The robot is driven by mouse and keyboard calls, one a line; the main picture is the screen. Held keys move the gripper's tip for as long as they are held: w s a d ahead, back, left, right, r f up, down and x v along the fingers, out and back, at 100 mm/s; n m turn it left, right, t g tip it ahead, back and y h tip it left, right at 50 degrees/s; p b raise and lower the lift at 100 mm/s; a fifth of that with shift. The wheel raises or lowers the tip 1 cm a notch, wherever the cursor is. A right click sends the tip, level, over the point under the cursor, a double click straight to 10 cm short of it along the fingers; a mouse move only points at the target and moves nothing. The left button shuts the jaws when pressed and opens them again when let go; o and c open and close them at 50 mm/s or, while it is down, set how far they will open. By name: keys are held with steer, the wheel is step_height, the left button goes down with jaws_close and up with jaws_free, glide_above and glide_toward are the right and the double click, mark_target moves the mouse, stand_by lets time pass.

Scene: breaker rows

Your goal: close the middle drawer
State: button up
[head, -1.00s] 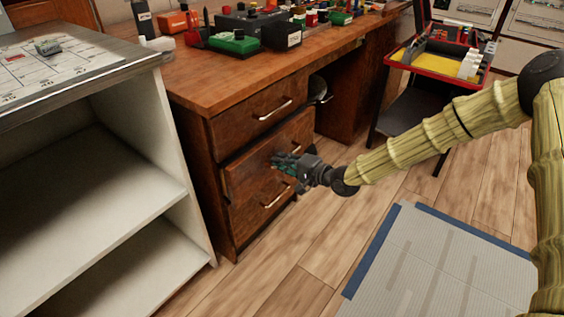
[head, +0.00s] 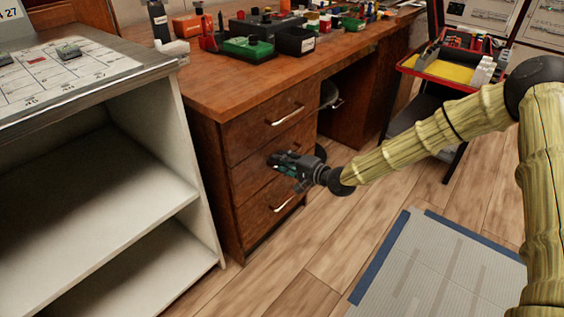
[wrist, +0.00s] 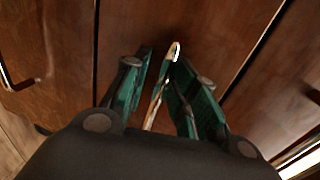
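The middle drawer (head: 247,178) is a dark brown wooden front in the desk's drawer stack. Its front looks about flush with the drawers above and below. My gripper (head: 279,160) is at this front, near its handle. In the wrist view, the middle drawer's front (wrist: 122,35) fills the centre, and its metal handle (wrist: 158,95) lies between my two teal-padded fingers (wrist: 157,88). The fingers are apart, with gaps showing around the handle; it is closer to the right finger. In the head view my gripper hides most of that handle.
The top drawer (head: 255,132) and bottom drawer (head: 262,217) have metal handles and look shut. A white open shelf unit (head: 205,190) stands close on the left. The desk top (head: 215,85) holds several boxes. A red tray (head: 450,70) stands at right.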

steer(key=shift+r, duration=0.15)
steer(key=v, duration=1.2)
stand_by(0.6)
steer(key=s+f+n+g+h, duration=0.3)
steer(key=s+f+g+h, duration=0.2)
steer(key=s+f, duration=1.75)
steer(key=s+d+f+n+g+h, duration=0.2)
steer(key=s+d+f+g+h, duration=0.3)
steer(key=s, duration=0.6)
steer(key=s+d+f+n+h, duration=0.1)
steer(key=s+d+f+n, duration=0.15)
steer(key=s+d, duration=0.6)
step_height(320, 180, up, 35)
steer(key=s+p, duration=0.2)
steer(key=p, duration=3.3)
steer(key=shift+a+h, duration=0.4)
